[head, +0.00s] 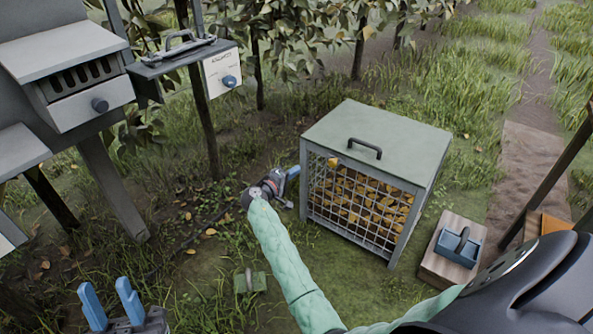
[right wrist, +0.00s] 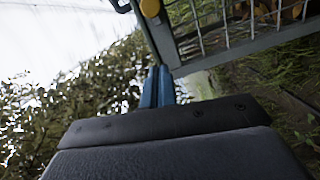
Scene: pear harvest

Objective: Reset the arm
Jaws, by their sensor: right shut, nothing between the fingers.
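My right arm (head: 284,255), in a mint sleeve, reaches from the lower right to the cage's front left corner. My right gripper (head: 293,172) is beside that corner; whether it touches cannot be told. In the right wrist view its blue fingers (right wrist: 157,87) are together and empty, next to the cage frame (right wrist: 225,57). My left gripper (head: 112,296) is at the bottom left, with its two blue fingers apart and nothing between them.
The mesh-fronted cage (head: 378,132) holds many yellow-orange pieces and has a yellow knob (head: 333,163). A blue caddy (head: 459,246) sits on a wooden block to its right. Grey cabinets (head: 62,48) stand at the upper left. Grass lies between.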

